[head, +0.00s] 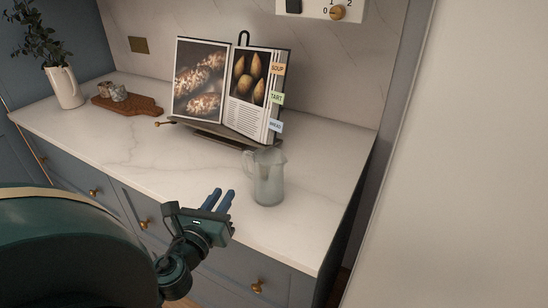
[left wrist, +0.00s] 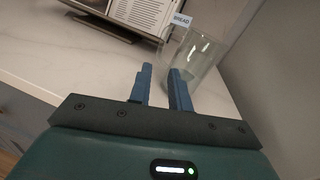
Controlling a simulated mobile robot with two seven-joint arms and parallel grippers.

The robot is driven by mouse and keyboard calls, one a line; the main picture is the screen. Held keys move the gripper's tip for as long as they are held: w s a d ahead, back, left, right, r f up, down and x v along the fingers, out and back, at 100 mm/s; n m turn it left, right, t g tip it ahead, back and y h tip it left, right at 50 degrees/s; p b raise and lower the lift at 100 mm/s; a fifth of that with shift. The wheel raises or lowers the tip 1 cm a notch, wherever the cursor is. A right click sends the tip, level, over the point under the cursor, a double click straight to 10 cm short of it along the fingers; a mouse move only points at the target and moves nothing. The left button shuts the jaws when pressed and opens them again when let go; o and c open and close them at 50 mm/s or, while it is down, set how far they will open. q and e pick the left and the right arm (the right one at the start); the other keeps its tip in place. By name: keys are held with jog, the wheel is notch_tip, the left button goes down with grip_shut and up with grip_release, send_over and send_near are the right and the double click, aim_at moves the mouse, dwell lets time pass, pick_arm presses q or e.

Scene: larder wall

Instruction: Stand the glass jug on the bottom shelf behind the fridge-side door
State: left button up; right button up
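The glass jug (head: 268,181) stands upright on the marble counter, near its right end and in front of the cookbook stand. Its handle points left in the head view. My left gripper (head: 219,201) is open and empty, left of the jug and apart from it, near the counter's front edge. In the left wrist view the jug (left wrist: 196,58) is beyond the two blue fingers (left wrist: 162,81), slightly to the right. My right gripper does not show. No bottom shelf can be made out; a large pale panel (head: 470,150) fills the right side, and I cannot tell if it is the fridge-side door.
An open cookbook (head: 203,85) with tabs rests on a stand (head: 215,133) behind the jug. A wooden board (head: 127,104) and a white vase (head: 64,87) with leaves are at the back left. The counter (head: 150,150) is clear at front left. Blue drawers with brass knobs (head: 257,286) lie below.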

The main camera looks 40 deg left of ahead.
aim_at(243, 163)
pick_arm(q)
jog(key=p+x, duration=0.1)
jog(key=x, duration=0.6)
jog(key=shift+w+a+r+p, duration=0.1)
jog(key=shift+w+r+p, duration=0.05)
jog(key=shift+w+p, duration=0.2)
jog(key=shift+p+x, duration=0.55)
jog(key=shift+x, duration=2.1)
jog(key=shift+r, duration=0.15)
jog(key=shift+c, duration=0.5)
grip_shut()
jog(key=shift+r, duration=0.1)
